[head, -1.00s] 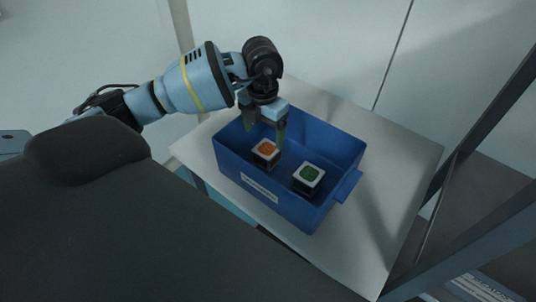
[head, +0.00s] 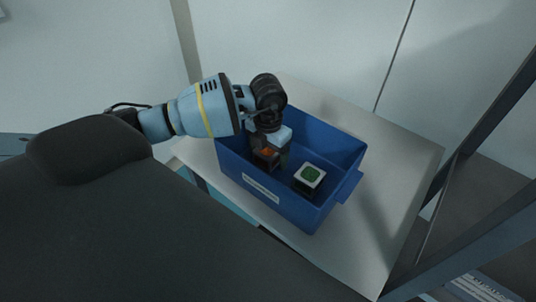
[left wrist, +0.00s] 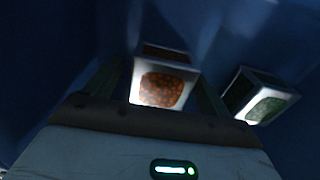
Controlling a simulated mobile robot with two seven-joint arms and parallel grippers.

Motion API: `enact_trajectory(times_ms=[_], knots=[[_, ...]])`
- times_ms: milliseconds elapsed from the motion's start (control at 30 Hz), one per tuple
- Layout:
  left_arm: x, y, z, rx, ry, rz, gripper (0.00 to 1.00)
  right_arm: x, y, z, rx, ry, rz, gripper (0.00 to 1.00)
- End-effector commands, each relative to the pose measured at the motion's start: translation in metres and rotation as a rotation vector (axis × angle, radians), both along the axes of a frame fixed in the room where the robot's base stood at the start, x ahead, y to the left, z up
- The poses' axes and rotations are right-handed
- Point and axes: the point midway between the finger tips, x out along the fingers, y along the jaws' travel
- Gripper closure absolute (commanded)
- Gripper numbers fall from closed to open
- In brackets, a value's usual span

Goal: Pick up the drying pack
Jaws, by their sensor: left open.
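Two small boxy packs with white-framed tops stand in a blue bin (head: 301,213). One has an orange beaded window (head: 267,153); the other has a green window (head: 310,174) and stands to its right. I cannot tell from looks alone which is called the drying pack. My left gripper (head: 268,158) is down inside the bin, open, with its fingers on either side of the orange pack and partly hiding it. In the left wrist view the orange pack (left wrist: 162,88) lies between the fingers, and the green pack (left wrist: 264,104) is outside them, to the right. My right gripper is not in view.
The bin stands on a pale table (head: 390,190), with a label on its front wall and a handle at its right end. Bin walls surround the gripper closely. A dark metal frame (head: 470,190) rises at the right. The table's right part is bare.

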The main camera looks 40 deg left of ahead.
Motion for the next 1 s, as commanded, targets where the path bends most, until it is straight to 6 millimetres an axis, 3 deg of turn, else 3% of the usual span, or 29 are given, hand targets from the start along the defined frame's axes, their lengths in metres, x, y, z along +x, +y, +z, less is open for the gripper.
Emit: enact_trajectory(times_ms=[100, 500, 767, 1000], knots=[[0.000, 0.000, 0.000, 0.000, 0.000, 0.000, 0.21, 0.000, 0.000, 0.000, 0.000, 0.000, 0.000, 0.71], [0.000, 0.000, 0.001, 0.000, -0.001, 0.000, 0.70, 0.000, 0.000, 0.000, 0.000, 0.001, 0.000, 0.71], [0.001, 0.000, 0.005, 0.000, -0.003, 0.000, 0.70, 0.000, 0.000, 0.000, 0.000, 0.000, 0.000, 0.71], [0.002, 0.000, 0.042, 0.000, -0.008, 0.000, 0.70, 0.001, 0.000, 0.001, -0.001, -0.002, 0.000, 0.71]])
